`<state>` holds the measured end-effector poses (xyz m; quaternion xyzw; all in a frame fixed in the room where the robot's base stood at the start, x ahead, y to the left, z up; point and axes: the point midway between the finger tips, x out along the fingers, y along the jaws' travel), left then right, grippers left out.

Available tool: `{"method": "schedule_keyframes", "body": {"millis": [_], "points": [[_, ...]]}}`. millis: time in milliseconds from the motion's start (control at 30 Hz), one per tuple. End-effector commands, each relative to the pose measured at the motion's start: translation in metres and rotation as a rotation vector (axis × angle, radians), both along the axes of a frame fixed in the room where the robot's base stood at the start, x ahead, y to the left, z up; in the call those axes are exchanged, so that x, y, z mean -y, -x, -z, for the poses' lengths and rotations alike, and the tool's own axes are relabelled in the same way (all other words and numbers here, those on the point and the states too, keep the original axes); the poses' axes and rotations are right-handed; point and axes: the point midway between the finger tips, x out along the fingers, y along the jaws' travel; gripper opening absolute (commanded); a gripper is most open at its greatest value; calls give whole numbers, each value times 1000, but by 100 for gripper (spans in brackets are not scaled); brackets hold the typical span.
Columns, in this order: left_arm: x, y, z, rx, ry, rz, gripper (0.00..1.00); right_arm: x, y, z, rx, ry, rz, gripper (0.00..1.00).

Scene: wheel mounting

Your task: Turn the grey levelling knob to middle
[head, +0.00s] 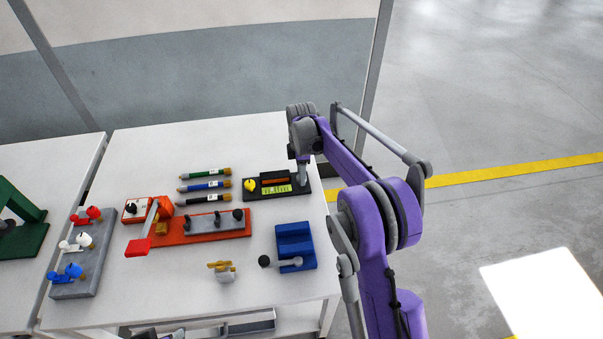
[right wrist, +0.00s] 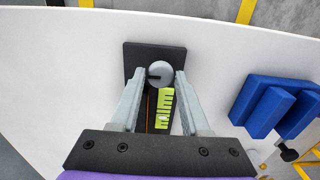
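The grey levelling knob (right wrist: 160,74) is round and sits at one end of a black panel (head: 262,195). A dark mark on the knob points left in the right wrist view. A yellow-green scale (right wrist: 166,100) with black ticks lies beside it, with a small white mark on it. My right gripper (head: 303,184) is over the right end of the panel. In the right wrist view its fingers (right wrist: 160,75) stand either side of the knob, apart, with a slight gap visible. In the head view the gripper hides the knob. My left gripper is not recognisable in any view.
A yellow knob (head: 250,184) is on the panel's left end. A blue block (head: 295,240) with a lever stands at front right. An orange base (head: 175,232) and several marker-like rods (head: 205,186) lie left. White tabletop (head: 150,300) is bare at front left.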

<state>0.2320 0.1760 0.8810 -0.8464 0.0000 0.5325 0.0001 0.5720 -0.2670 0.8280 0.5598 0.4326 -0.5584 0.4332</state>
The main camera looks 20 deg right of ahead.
Motion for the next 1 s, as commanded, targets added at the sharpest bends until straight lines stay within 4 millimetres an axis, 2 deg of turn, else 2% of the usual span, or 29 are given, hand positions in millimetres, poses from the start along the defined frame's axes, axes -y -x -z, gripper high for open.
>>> {"method": "schedule_keyframes", "body": {"millis": [33,100,133,467,567,800,1000], "points": [[0,0,0,0,0,0,50,0,0,0,0,0,0,56],[0,0,0,0,0,0,50,0,0,0,-1,0,0,69],[0,0,0,0,0,0,50,0,0,0,-1,0,0,70],[0,0,0,0,0,0,50,0,1,-3,-2,0,0,70],[0,0,-1,0,0,0,50,0,0,-15,-2,0,1,70],[0,-1,-4,2,0,0,50,0,0,-63,-1,1,1,70],[0,-1,-7,3,0,0,50,0,0,-96,-1,1,1,70]]}}
